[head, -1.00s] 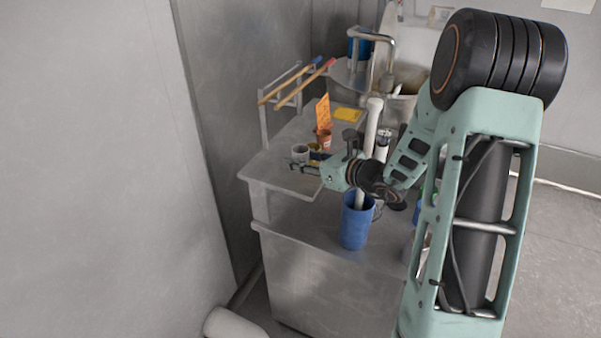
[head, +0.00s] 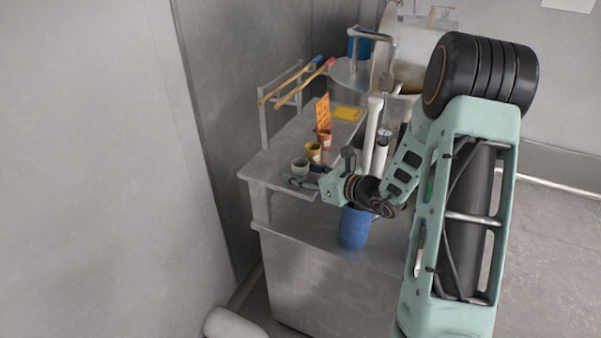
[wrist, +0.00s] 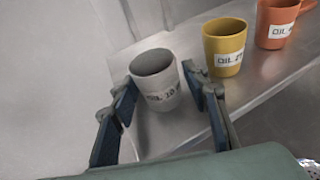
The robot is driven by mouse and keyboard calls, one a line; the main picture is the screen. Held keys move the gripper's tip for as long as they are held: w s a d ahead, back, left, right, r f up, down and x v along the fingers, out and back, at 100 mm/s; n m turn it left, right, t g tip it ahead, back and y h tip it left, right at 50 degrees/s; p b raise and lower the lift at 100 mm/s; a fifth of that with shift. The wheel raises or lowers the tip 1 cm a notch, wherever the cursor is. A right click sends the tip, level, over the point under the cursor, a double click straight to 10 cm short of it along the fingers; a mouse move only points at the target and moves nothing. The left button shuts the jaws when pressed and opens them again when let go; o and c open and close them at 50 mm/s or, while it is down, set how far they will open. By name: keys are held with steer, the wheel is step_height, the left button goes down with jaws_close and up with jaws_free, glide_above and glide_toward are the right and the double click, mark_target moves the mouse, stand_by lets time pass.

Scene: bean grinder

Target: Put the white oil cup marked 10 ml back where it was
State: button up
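The white oil cup (wrist: 154,63), with a label reading OIL 10, stands upright on the metal shelf (wrist: 235,95). In the head view the same cup (head: 300,164) is near the shelf's front left corner. My gripper (wrist: 160,80) is open, with its two dark fingers apart on the near left and near right of the cup. The cup's body lies mostly beyond the fingertips, and a gap shows at the right finger. Whether the left fingertip touches it I cannot tell. In the head view my gripper (head: 305,182) is low at the shelf's front edge.
A yellow oil cup (wrist: 225,47) stands to the right of the white one, with an orange-red cup (wrist: 277,22) beyond. An orange card (head: 322,110) and a yellow pad (head: 347,114) are farther back. A blue container (head: 355,228) stands lower, below my wrist.

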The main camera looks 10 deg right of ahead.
steer(key=shift+o, duration=0.5)
steer(key=shift+r, duration=0.2)
steer(key=v, duration=1.2)
steer(key=shift+b, duration=0.35)
steer(key=shift+a, duration=0.1)
